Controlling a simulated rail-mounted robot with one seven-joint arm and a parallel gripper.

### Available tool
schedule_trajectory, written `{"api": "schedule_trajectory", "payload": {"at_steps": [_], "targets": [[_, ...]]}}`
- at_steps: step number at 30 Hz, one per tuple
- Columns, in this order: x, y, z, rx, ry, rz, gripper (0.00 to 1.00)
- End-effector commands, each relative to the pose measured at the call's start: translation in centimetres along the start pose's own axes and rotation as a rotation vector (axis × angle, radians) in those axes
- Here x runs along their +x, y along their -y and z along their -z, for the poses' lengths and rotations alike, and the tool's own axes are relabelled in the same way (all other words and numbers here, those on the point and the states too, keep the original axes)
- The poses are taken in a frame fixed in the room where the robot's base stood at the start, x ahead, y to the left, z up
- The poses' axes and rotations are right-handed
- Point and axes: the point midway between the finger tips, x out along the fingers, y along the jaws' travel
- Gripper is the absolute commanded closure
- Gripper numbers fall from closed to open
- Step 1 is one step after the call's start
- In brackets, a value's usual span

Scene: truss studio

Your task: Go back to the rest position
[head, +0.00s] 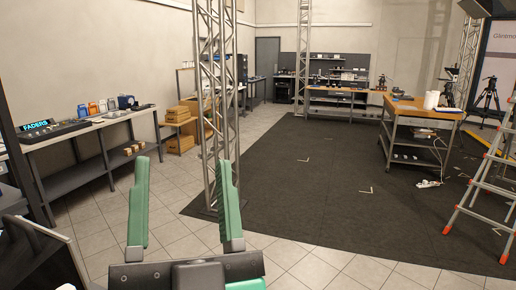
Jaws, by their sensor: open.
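My gripper (183,205) shows at the bottom centre-left of the head view. Its two green fingers point up and away and stand wide apart. It is open, and nothing is between the fingers. It is in the air over the tiled floor, in front of a metal truss column (210,110). No object of the task is named.
A long bench (85,125) with a fader console runs along the left wall. Cardboard boxes (181,144) stand beyond it. A wooden workbench (423,115) and a stepladder (490,165) are at the right. The dark floor mat (320,190) is mostly clear.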

Motion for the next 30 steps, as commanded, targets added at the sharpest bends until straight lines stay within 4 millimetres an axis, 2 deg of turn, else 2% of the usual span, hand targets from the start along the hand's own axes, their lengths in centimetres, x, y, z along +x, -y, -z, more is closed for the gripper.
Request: {"api": "schedule_trajectory", "payload": {"at_steps": [3,5,6,14,21,24,27,30], "targets": [[-4.3,-3.8,2.9,-0.324,0.115,-0.132,0.45],[-6.4,-5.4,4.4,-0.454,0.172,-0.201,0.45],[-3.5,-4.3,6.0,-0.432,0.169,-0.185,0.45],[3.6,-2.1,12.4,-0.416,0.167,-0.180,0.45],[12.7,0.5,20.8,-0.406,0.167,-0.176,0.45],[15.8,1.4,23.7,-0.402,0.168,-0.175,0.45],[17.9,2.1,25.7,-0.400,0.168,-0.175,0.45],[18.9,2.4,26.6,-0.398,0.169,-0.174,0.45]]}}
